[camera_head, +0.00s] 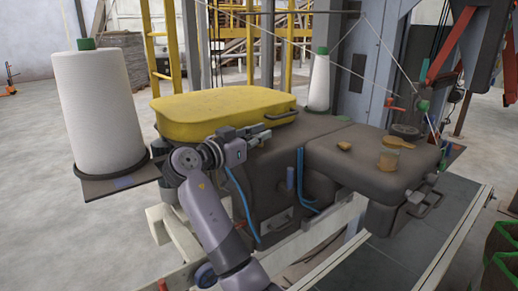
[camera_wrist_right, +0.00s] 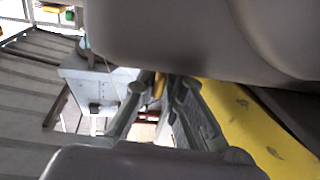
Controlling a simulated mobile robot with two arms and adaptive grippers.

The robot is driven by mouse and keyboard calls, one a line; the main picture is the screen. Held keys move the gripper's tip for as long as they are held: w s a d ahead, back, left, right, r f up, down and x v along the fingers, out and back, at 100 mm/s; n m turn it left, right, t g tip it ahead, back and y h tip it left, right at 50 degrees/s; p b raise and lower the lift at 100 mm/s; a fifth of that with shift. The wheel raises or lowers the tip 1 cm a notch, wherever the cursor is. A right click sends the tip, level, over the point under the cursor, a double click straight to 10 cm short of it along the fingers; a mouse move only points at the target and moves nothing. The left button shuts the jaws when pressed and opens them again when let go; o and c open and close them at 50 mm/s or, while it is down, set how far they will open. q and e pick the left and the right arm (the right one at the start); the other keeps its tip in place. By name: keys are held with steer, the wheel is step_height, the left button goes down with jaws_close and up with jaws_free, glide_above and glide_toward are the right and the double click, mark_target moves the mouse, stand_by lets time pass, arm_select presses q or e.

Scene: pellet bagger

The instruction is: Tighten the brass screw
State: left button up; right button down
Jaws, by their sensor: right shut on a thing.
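My right gripper (camera_head: 262,131) is in front of the machine's yellow cover (camera_head: 222,108), just above the dark machine body (camera_head: 320,135). In the right wrist view its two fingers (camera_wrist_right: 161,88) come in on both sides of a small brass-coloured piece (camera_wrist_right: 158,86), which I take to be the brass screw. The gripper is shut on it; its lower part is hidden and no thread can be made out. In the head view the screw is too small to see at the fingertips. My left gripper is not in view.
A large white thread cone (camera_head: 98,105) stands at left, a smaller one (camera_head: 319,82) behind. Blue hoses (camera_head: 243,205) hang along the front. A dark platform (camera_head: 400,250) lies at right.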

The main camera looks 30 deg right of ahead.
steer(key=shift+m+g+h+b, duration=0.3)
steer(key=shift+m+g+b, duration=0.6)
steer(key=shift+g, duration=0.7)
steer(key=c, duration=1.7)
jaws_free()
steer(key=shift+s+d, duration=0.1)
steer(key=shift+s, duration=0.05)
steer(key=a, duration=1.2)
steer(key=shift+s, duration=0.3)
steer(key=shift+s+f, duration=0.1)
